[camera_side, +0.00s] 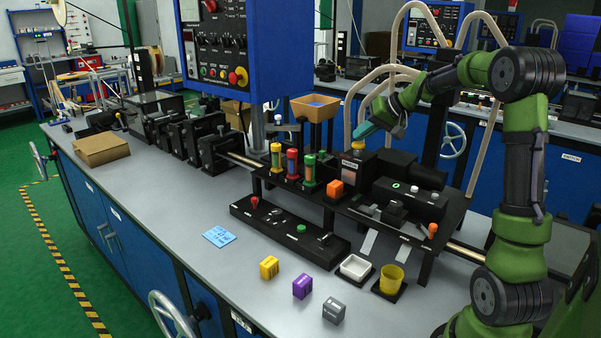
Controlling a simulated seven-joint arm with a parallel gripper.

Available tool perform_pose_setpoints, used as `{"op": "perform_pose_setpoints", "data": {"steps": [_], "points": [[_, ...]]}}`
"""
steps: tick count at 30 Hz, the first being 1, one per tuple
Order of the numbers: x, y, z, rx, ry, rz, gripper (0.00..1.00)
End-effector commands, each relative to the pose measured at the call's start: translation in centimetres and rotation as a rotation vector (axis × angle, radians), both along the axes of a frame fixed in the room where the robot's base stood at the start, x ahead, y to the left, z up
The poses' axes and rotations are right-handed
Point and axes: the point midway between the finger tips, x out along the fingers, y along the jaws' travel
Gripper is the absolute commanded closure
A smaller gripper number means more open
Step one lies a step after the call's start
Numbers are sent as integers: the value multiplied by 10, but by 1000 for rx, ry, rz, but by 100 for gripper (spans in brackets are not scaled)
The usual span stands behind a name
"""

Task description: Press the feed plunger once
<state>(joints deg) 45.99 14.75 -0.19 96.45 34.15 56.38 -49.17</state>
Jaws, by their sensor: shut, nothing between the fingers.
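The black tape machine (432,210) stands on the grey bench. I cannot tell which part is the feed plunger. An orange block (335,190) sits on its front edge, an orange-topped knob (432,229) is at its right end, and small pale knobs (415,189) are near the middle. A black control panel (275,236) in front carries a red lever (254,202) and a green button (300,228). My gripper (366,129), with teal fingertips, is shut and empty, raised above the back of the machine, apart from these parts.
Colored cylinders (292,166) and an orange hopper (316,105) stand left of my gripper. A yellow block (269,267), purple block (302,286), grey block (334,311), white tray (355,267) and yellow cup (391,279) are in front.

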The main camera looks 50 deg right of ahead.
Motion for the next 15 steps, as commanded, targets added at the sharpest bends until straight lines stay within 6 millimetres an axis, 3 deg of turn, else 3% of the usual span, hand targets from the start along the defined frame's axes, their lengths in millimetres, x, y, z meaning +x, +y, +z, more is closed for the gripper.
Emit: {"op": "perform_pose_setpoints", "data": {"steps": [15], "points": [[0,1,-8,3,3,1,100]]}}
